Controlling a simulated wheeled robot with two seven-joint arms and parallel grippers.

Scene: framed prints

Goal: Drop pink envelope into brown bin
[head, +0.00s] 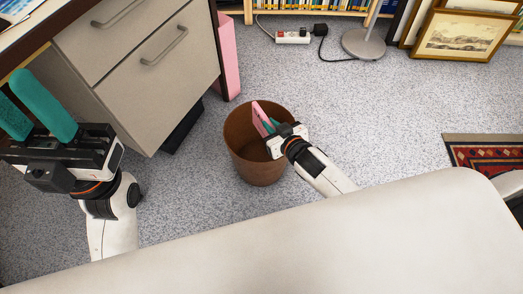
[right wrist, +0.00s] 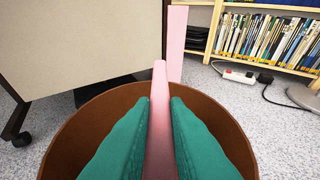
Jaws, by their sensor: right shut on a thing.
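The brown bin (head: 245,165) stands upright on the carpet in the middle of the head view. Its rim and inner wall (right wrist: 75,135) surround the fingers in the right wrist view. My right gripper (head: 268,127) is over the bin's mouth, its teal fingers shut on the pink envelope (head: 260,115). In the right wrist view the envelope (right wrist: 159,120) stands edge-on between the two fingers, within the bin's outline. How deep its lower part reaches is hidden. My left gripper (head: 14,86) is at the far left, away from the bin, its fingers apart and empty.
A drawer cabinet (head: 135,75) stands left of the bin, with a pink panel (head: 229,62) at its side. A bookshelf (right wrist: 262,35), power strip (head: 292,37), lamp base (head: 363,43) and framed prints (head: 460,38) are behind. A patterned rug (head: 487,158) lies right.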

